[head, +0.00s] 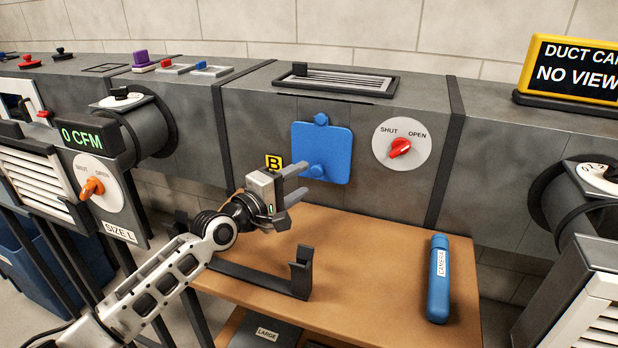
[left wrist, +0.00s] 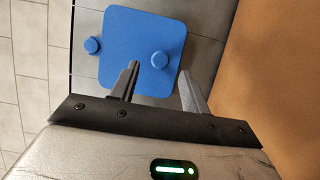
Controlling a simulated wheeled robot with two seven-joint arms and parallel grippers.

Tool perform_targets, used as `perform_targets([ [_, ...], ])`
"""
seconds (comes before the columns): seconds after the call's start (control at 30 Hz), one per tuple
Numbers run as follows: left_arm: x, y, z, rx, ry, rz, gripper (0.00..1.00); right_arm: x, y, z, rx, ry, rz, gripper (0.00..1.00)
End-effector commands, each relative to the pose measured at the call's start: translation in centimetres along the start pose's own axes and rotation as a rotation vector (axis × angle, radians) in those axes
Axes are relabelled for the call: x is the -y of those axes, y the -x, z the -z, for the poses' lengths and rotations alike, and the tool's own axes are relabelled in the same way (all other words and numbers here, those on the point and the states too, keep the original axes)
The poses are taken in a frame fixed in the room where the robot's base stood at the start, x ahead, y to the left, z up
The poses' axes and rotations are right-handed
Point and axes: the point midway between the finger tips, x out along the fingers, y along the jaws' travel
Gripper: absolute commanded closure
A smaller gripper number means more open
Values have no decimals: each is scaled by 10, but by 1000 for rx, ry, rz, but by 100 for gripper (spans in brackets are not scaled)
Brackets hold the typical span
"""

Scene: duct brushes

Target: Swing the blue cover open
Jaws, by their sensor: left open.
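The blue cover (head: 335,140) is a rounded square plate lying flat against the front of the grey duct. It has one round knob near its lower edge (head: 317,171) and another round blue piece (head: 321,119) at its top edge. My left gripper (head: 304,181) is open and empty, just in front of the lower knob. In the left wrist view the cover (left wrist: 130,30) fills the middle, and the lower knob (left wrist: 160,59) shows just ahead of the gap between my fingers (left wrist: 160,74). I cannot tell whether they touch it. My right gripper is not in view.
A blue camera tube (head: 438,280) lies on the brown shelf (head: 375,265). A black bracket (head: 302,272) stands below my gripper. The shelf's middle is clear.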

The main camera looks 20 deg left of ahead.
Motion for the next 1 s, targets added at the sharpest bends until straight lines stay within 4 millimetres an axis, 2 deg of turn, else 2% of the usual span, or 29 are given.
perform_targets([
  [0.1,1,-20,0,0,0,-2,54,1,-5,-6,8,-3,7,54],
  [0.23,1,-31,0,0,-1,0,54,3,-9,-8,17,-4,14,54],
  [0.6,0,-36,0,1,-1,1,54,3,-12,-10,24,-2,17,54],
  [0.63,0,-36,0,1,-1,1,59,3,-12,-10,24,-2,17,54],
  [0.77,0,-36,0,0,-1,1,96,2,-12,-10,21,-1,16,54],
  [0.8,0,-36,0,0,-1,1,100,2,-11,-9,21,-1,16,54],
  [1.0,0,-36,1,0,-8,4,100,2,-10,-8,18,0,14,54],
])
